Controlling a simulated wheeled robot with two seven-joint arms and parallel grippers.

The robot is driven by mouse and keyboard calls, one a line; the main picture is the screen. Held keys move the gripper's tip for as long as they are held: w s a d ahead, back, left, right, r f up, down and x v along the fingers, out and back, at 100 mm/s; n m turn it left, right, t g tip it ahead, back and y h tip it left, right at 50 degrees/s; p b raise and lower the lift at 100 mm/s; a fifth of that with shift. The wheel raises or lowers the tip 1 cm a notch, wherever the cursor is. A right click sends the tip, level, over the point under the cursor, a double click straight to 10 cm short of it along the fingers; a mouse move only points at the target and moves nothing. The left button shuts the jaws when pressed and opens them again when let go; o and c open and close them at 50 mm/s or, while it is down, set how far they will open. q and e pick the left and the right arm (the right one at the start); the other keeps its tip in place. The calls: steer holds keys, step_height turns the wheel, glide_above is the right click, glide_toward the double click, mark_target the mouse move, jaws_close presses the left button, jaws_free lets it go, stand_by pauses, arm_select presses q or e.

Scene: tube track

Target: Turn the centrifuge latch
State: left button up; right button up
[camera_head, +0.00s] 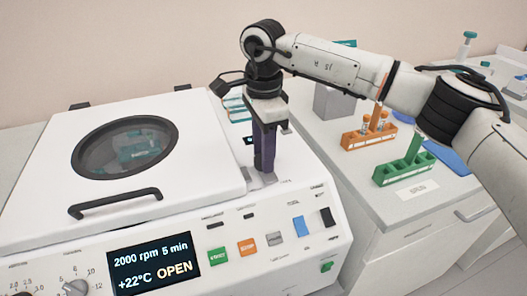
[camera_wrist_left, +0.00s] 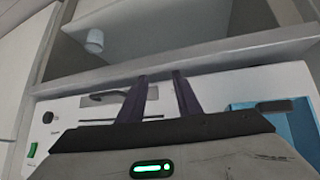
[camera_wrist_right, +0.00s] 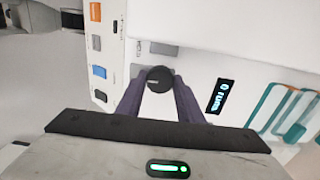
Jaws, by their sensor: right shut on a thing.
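The white centrifuge (camera_head: 190,215) stands at the left of the head view with its round-windowed lid (camera_head: 75,185) lying down. Its screen (camera_head: 155,265) reads "2000 rpm 5 min +22°C OPEN". The latch is a dark round knob (camera_wrist_right: 160,79) on the top panel in the right wrist view. My right gripper (camera_head: 264,172) points down beside the lid and is shut on the latch, one finger on each side; in the head view the fingers hide the knob. My left gripper (camera_wrist_left: 160,76) shows only in the left wrist view, open and empty, facing a light panel.
Coloured buttons (camera_head: 247,247) line the centrifuge front. To the right, an orange rack (camera_head: 368,137) with tubes and a green rack (camera_head: 404,168) stand on a counter. My right arm reaches over them. A small display (camera_wrist_right: 220,96) and a teal rack (camera_wrist_right: 280,112) lie beside the knob.

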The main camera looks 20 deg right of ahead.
steer(key=shift+r, duration=0.1)
steer(key=o, duration=1.1)
steer(key=shift+c, duration=0.2)
step_height(320, 180, up, 10)
steer(key=shift+b, duration=0.3)
steer(key=shift+r, duration=0.1)
